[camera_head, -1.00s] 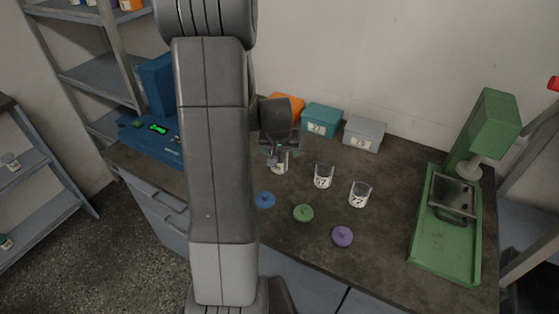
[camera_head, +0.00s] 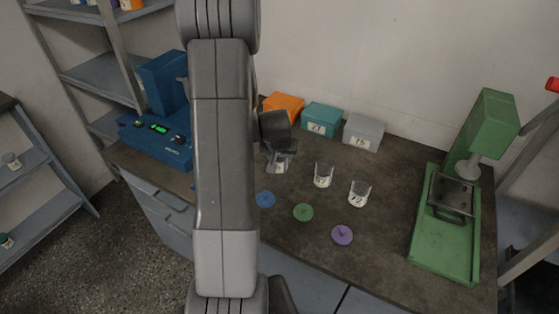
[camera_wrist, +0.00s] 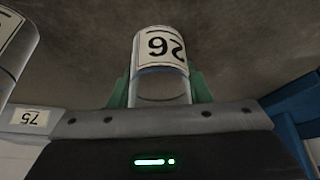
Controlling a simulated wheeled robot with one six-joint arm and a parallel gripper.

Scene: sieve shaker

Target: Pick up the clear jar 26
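The clear jar 26 (camera_wrist: 160,80) has a white label reading 26, upside down in the wrist view. In the head view this jar (camera_head: 279,164) stands at the left end of a row of three clear jars on the dark counter, partly hidden by my gripper (camera_head: 279,152). In the wrist view the green fingers of my gripper (camera_wrist: 160,88) lie on either side of the jar, close to its walls. Whether they press on it cannot be told. No lift off the counter is clear.
Two more clear jars (camera_head: 323,175) (camera_head: 358,194) stand to the right. Blue (camera_head: 265,199), green (camera_head: 303,212) and purple (camera_head: 342,236) lids lie in front. Orange (camera_head: 284,106), teal (camera_head: 322,119) and grey (camera_head: 363,132) boxes stand behind. A green press (camera_head: 445,240) is at right, a blue machine (camera_head: 165,110) at left.

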